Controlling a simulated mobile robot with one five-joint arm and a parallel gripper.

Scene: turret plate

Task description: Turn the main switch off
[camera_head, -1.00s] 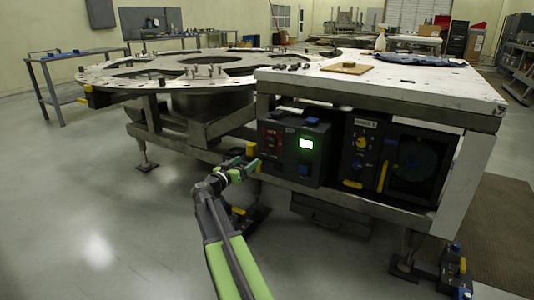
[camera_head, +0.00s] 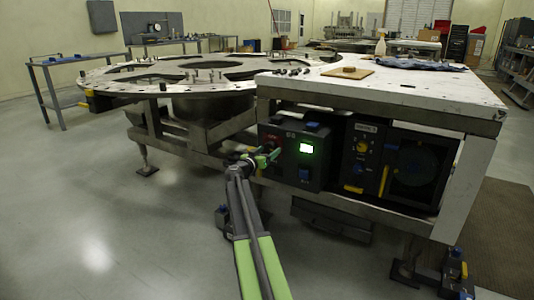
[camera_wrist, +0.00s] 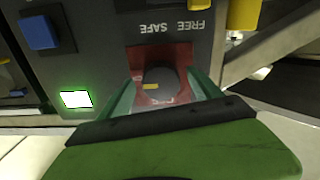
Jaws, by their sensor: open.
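The main switch (camera_wrist: 160,86) is a dark round knob on a red plate, with a small yellow mark on its face. The words FREE and SAFE appear upside down beside it in the wrist view. In the head view its red plate (camera_head: 271,139) is on the left of the dark control box, partly behind my gripper. My gripper (camera_head: 268,156) is open in front of the box. In the wrist view its two green fingers (camera_wrist: 163,84) are on either side of the knob. I cannot tell whether they touch it.
A lit green display (camera_wrist: 76,99) and a blue button (camera_wrist: 40,33) sit beside the switch. A yellow part (camera_wrist: 243,14) is close by. Another dark panel (camera_head: 361,160) with a yellow handle stands to the right, under the white tabletop (camera_head: 430,90). The floor (camera_head: 130,225) to the left is clear.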

